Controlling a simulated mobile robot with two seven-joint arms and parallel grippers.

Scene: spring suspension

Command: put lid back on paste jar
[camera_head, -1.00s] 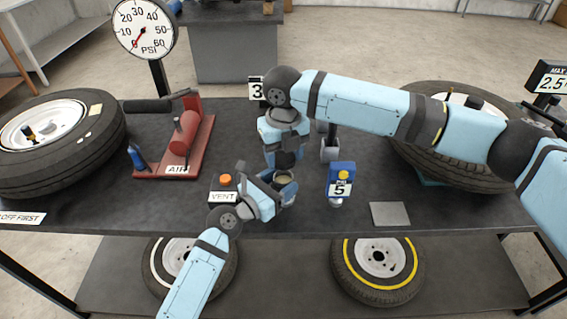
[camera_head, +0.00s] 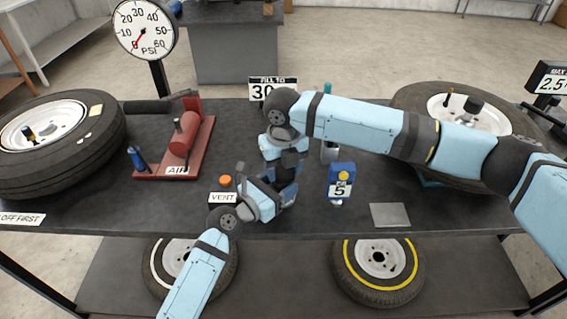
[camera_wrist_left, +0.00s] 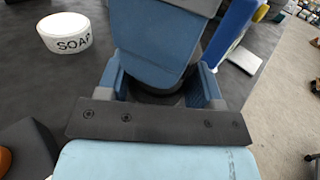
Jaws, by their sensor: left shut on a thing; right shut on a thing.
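My left gripper (camera_head: 280,193) is shut on the paste jar near the front middle of the bench. In the head view the jar is hidden behind the two grippers. My right gripper (camera_head: 288,172) comes down from above, directly over the jar and nearly touching the left gripper. It is shut on the lid, which its fingers hide. In the left wrist view, a dark round part (camera_wrist_left: 155,96) shows between my left fingers, under the blue right gripper (camera_wrist_left: 160,45). I cannot tell whether the lid touches the jar rim.
A blue box marked 5 (camera_head: 341,180) stands just right of the grippers, and the VENT block (camera_head: 223,197) just left. A white SOAP container (camera_wrist_left: 65,33) is close by. A grey plate (camera_head: 390,215) lies at the front right. Tyres occupy both ends of the bench.

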